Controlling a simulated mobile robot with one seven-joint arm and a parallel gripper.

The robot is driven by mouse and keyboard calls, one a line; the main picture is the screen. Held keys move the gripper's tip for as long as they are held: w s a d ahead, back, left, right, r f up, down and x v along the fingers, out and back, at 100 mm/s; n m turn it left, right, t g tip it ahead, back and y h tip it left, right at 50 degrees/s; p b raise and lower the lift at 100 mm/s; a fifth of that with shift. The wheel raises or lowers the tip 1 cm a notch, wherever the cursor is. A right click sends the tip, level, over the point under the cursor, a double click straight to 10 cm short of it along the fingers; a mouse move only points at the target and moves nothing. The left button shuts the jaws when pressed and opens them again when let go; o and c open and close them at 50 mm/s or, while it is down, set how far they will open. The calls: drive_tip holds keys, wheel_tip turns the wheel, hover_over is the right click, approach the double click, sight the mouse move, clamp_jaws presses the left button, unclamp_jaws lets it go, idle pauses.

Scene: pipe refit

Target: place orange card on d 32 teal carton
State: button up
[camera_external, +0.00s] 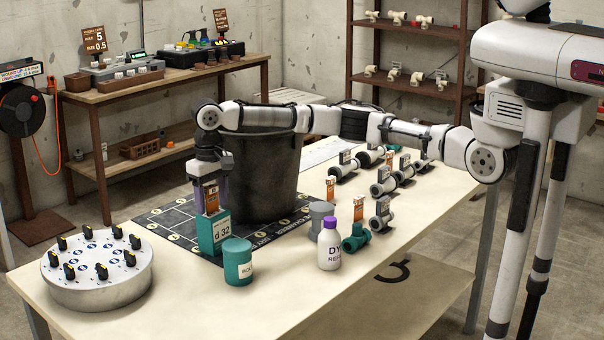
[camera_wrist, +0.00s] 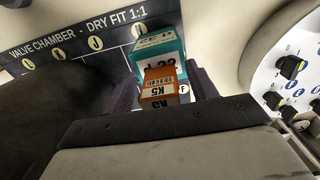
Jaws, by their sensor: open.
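The teal carton (camera_external: 213,233) marked d 32 stands on the table at the near edge of the dark printed mat. The orange card (camera_external: 212,197) is upright at the top of the carton, and it also shows in the wrist view (camera_wrist: 158,86) against the carton (camera_wrist: 157,47). My gripper (camera_external: 210,207) points down over the carton, open, with its purple fingers on either side of the card.
A teal jar (camera_external: 238,262) stands close to the carton's right. A large dark bucket (camera_external: 265,170) stands just behind. A white bottle (camera_external: 329,247), a grey cup (camera_external: 318,214) and pipe fittings are further right. A round knobbed drum (camera_external: 98,272) is at the left.

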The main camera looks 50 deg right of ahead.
sight(211, 186)
wheel_tip(211, 186, up, 12)
drive_tip(key=shift+r+b, duration=0.15)
drive_tip(key=shift+b, duration=0.9)
